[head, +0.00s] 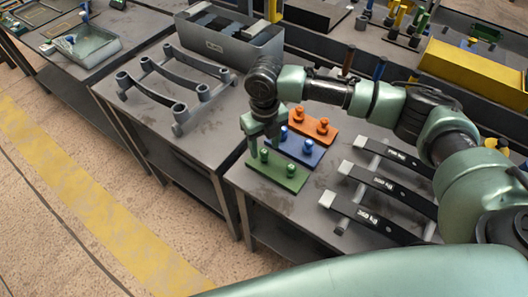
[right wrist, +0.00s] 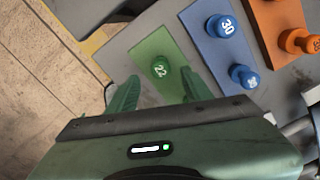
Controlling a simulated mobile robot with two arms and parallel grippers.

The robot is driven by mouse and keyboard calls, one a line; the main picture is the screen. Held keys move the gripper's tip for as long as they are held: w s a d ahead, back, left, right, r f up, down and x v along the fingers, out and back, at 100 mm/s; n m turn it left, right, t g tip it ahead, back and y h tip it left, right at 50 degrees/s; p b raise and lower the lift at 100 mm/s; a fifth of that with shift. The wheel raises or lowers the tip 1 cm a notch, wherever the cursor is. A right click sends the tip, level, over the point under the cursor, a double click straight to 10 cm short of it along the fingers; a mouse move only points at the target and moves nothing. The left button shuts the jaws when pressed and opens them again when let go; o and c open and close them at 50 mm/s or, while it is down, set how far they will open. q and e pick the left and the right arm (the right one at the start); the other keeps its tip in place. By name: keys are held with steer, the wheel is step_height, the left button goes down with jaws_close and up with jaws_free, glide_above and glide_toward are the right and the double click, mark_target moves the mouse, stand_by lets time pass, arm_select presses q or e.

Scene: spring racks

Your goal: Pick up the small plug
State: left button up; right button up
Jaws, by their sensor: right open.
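Several plugs stand in pairs on coloured plates: green, blue and orange. The green plate (head: 278,176) is nearest the table's front edge and carries two green plugs, a left one (head: 264,155) and a right one (head: 291,170). My right gripper (head: 262,141) is open above the left end of this plate. In the right wrist view, a green plug marked 22 (right wrist: 160,67) shows beyond the two spread fingers (right wrist: 157,88), and nothing is between them. The other green plug is hidden there. My left gripper is not in view.
The blue plate (head: 300,150) and orange plate (head: 316,126) lie close behind the green one, their plugs upright. Labelled black strips (head: 377,182) lie to the right. Dark curved leaf springs (head: 178,78) and a grey bin (head: 230,45) are on the left table.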

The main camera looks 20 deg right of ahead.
mark_target(264, 150)
steer(key=f, duration=0.1)
steer(key=f+p, duration=0.1)
steer(key=shift+w+f, duration=0.3)
steer(key=shift+f, duration=0.85)
steer(key=shift+w, duration=0.1)
jaws_close()
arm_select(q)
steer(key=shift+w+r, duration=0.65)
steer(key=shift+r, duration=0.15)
arm_select(e)
steer(key=shift+r, duration=0.1)
